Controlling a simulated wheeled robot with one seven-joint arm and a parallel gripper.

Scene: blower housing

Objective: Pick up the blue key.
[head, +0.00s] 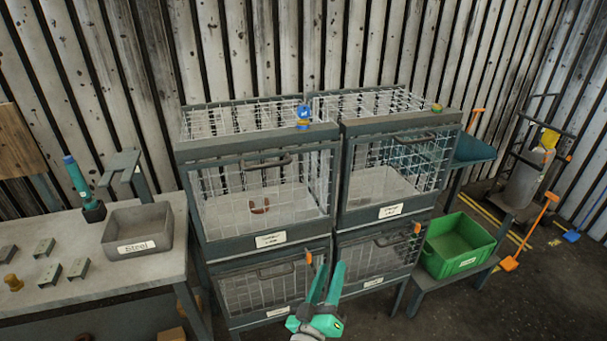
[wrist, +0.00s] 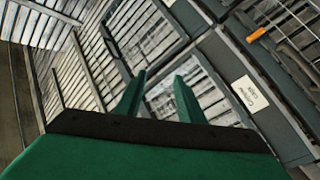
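A small blue object (head: 303,113), which looks like the blue key, stands on the top front frame of the upper left wire cage.
Four wire cages stand two over two; the upper left cage (head: 255,238) holds a reddish-brown curved piece (head: 260,206). A small green-yellow object (head: 436,107) sits on the upper right cage. A workbench (head: 100,280) with a grey bin (head: 138,228) is left, a green crate (head: 460,245) right.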

